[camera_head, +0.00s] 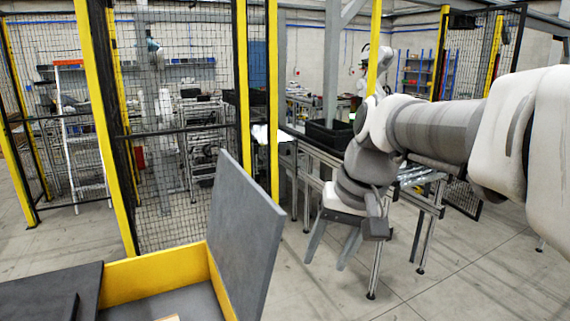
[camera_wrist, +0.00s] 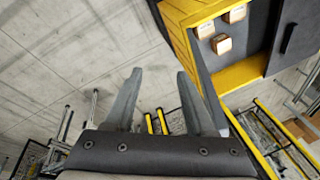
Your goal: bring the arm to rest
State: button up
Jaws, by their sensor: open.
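My arm reaches in from the right edge of the head view, and bends down at its wrist. My gripper (camera_head: 332,243) hangs at its end, pointing down, with its two grey fingers apart. The wrist view also shows the gripper (camera_wrist: 158,75), with nothing between the fingers but the concrete floor behind. The gripper is to the right of the yellow box (camera_head: 150,276) in the head view and apart from it. The box also shows at the upper right of the wrist view (camera_wrist: 245,74).
The box's grey panel (camera_head: 245,237) stands tilted up beside my gripper. Wooden blocks (camera_wrist: 222,44) lie in the box. A metal table (camera_head: 318,158) with a black bin (camera_head: 328,134) stands behind my arm. Yellow-posted mesh fencing (camera_head: 180,150) is at left. Floor at lower right is clear.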

jog(key=s+d+f+t+h, duration=0.2)
jog(key=s+d+f, duration=0.3)
jog(key=s, duration=0.8)
jog(key=shift+d+n+t+h, duration=0.35)
jog(key=shift+d+t, duration=0.45)
jog(key=shift+d, duration=0.3)
jog(key=shift+w+f, duration=0.1)
